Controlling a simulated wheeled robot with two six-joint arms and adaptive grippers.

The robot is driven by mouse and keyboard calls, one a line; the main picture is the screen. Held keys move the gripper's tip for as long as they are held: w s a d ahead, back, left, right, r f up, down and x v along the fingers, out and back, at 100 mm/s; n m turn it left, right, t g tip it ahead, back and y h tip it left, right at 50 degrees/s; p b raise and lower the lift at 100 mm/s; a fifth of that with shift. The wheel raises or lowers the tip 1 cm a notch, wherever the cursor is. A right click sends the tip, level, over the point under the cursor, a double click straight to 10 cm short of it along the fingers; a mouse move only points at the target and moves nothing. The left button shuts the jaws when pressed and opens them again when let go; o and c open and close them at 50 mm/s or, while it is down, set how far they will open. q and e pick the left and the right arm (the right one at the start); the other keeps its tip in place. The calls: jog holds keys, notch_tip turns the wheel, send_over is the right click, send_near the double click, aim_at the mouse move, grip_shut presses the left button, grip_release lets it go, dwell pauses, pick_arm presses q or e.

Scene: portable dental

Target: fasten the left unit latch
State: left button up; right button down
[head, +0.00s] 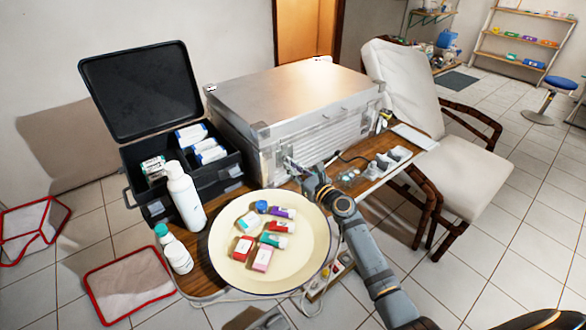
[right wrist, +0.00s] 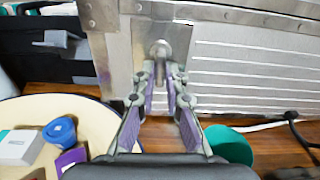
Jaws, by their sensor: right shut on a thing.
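The silver metal unit (head: 290,95) stands shut on the wooden table, its lid down. Its left latch (right wrist: 160,48) is a small rounded metal piece on the front face, near the left corner, just below the lid edge. My right gripper (head: 293,166) reaches up to this latch from the front. In the right wrist view, its two purple-padded fingers (right wrist: 162,75) come together at the tips on the lower end of the latch. The fingers partly hide the latch's lower end. In the head view the latch is tiny and mostly covered. My left gripper is not seen.
A cream round tray (head: 225,262) with small boxes lies in front of the unit. White bottles (head: 184,196) and an open black case (head: 222,188) stand at left. A cable (head: 352,157) and small white items (head: 390,160) lie to the right. A white chair (head: 455,165) stands beyond.

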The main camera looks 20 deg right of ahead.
jog(key=n+b, duration=0.2)
jog(key=n, duration=0.3)
jog(key=d+n+b, duration=0.1)
jog(key=n+b, duration=0.1)
jog(key=n, duration=0.3)
jog(key=r+n+b, duration=0.1)
jog(key=n+b, duration=0.1)
jog(key=n, duration=0.3)
jog(key=shift+w+d+n, duration=0.25)
jog(key=shift+n, duration=0.15)
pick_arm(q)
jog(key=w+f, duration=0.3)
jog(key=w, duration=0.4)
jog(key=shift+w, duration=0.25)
pick_arm(e)
jog(key=shift+r+n, duration=0.25)
jog(key=shift+n, duration=0.55)
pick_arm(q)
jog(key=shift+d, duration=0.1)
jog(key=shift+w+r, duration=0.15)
